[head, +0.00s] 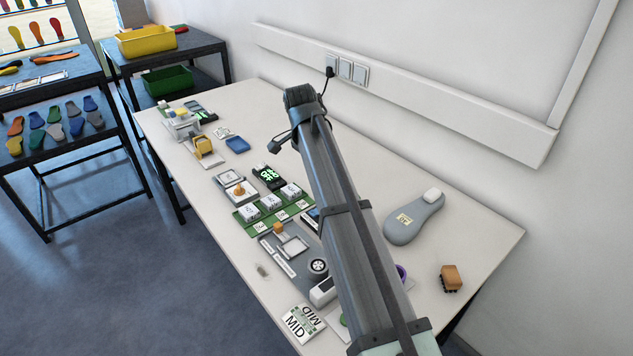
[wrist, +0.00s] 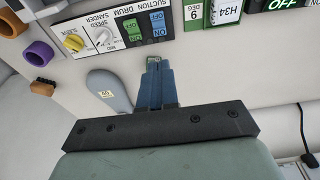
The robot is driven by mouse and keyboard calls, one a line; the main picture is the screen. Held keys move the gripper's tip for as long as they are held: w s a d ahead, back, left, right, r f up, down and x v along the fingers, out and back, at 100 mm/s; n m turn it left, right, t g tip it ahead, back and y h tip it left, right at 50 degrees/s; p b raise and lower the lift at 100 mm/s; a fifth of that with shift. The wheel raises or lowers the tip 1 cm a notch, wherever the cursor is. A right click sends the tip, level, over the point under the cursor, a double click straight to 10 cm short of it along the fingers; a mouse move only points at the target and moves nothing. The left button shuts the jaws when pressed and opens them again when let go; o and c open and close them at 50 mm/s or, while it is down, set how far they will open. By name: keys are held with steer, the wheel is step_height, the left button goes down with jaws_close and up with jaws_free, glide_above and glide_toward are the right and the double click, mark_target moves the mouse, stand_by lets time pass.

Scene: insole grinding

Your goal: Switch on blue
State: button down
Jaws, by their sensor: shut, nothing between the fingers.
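In the wrist view a white control panel (wrist: 92,32) shows upside down at the upper left, with "SUCTION", "DRUM" and "SPEED SANDER" lettering. It bears a green switch (wrist: 133,29), a blue switch (wrist: 158,28) beside it, and a yellow knob (wrist: 74,42). My gripper (wrist: 154,64) has blue fingers that are shut and empty. Their tips show just below the blue switch in the picture, with no clear contact. In the head view my arm hides the gripper and most of the panel.
A grey insole-shaped piece (head: 408,226) and a brown block (head: 451,278) lie to the right of my arm on the white table (head: 490,235). Boxes, a green board and a tray crowd the left. A "MID" card (head: 303,323) lies at the front edge.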

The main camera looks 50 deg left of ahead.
steer(key=f, duration=0.4)
steer(key=w+f, duration=0.1)
steer(key=f, duration=0.3)
steer(key=w+f, duration=0.1)
steer(key=f, duration=0.4)
steer(key=shift+w, duration=0.2)
steer(key=shift+w+f, duration=0.15)
steer(key=shift+f, duration=0.15)
steer(key=shift+s+r, duration=0.2)
steer(key=shift+s, duration=0.6)
step_height(320, 180, up, 14)
steer(key=s, duration=0.2)
steer(key=shift+s, duration=0.2)
